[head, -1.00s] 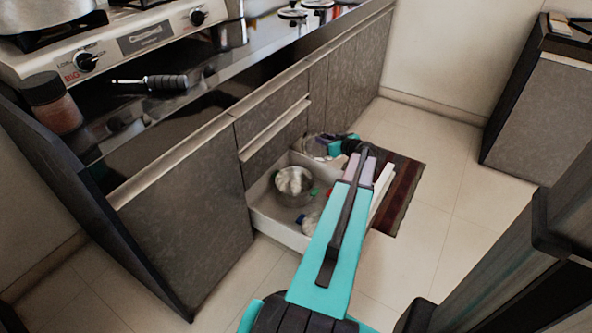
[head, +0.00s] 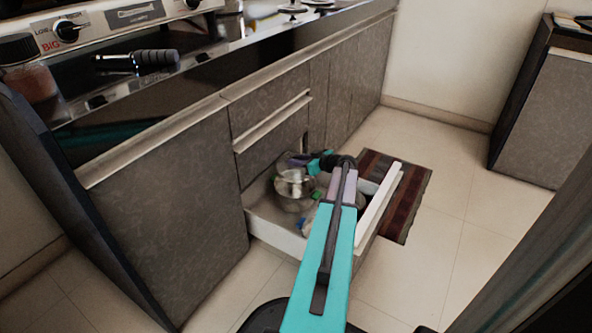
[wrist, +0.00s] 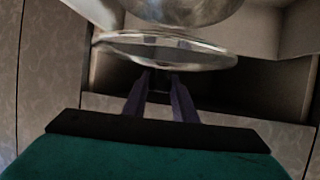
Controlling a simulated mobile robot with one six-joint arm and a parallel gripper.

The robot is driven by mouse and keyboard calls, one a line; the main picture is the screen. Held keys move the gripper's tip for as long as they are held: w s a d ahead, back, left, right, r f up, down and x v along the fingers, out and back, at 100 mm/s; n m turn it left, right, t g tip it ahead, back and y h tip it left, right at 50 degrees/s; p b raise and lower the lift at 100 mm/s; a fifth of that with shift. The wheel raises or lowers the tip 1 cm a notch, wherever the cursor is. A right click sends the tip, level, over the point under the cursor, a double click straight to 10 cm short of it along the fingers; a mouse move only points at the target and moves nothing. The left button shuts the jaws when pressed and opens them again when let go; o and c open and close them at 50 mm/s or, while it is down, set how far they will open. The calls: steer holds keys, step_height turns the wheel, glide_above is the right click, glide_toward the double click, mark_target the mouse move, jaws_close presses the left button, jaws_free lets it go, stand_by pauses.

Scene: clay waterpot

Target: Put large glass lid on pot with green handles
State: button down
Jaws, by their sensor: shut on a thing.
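A steel pot (head: 294,196) stands in the open drawer (head: 274,233), with a small green patch beside it. In the wrist view the pot's shiny side (wrist: 180,9) shows at the top. The large glass lid (wrist: 165,48) has a metal rim and is seen nearly edge-on just in front of the pot. My gripper (wrist: 160,82) is shut on the glass lid, by a grip that the lid hides. In the head view my gripper (head: 297,160) is at the pot's far side, and the lid (head: 290,175) shows faintly at the pot's top. Whether lid and pot touch I cannot tell.
The drawer front (head: 380,205) stands out over the floor, by a striped mat (head: 412,195). Other small items lie in the drawer, partly behind my arm. The counter (head: 225,65) and closed drawers rise behind it. Free floor lies to the right.

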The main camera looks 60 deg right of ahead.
steer(key=shift+w+a+f, duration=0.25)
steer(key=shift+w+f, duration=0.1)
steer(key=shift+f, duration=0.05)
steer(key=shift+f, duration=0.25)
steer(key=shift+f+b, duration=0.65)
steer(key=shift+f, duration=1.65)
steer(key=shift+f+b, duration=0.9)
steer(key=shift+s+f, duration=0.1)
steer(key=shift+f, duration=0.1)
steer(key=c, duration=1.4)
jaws_free()
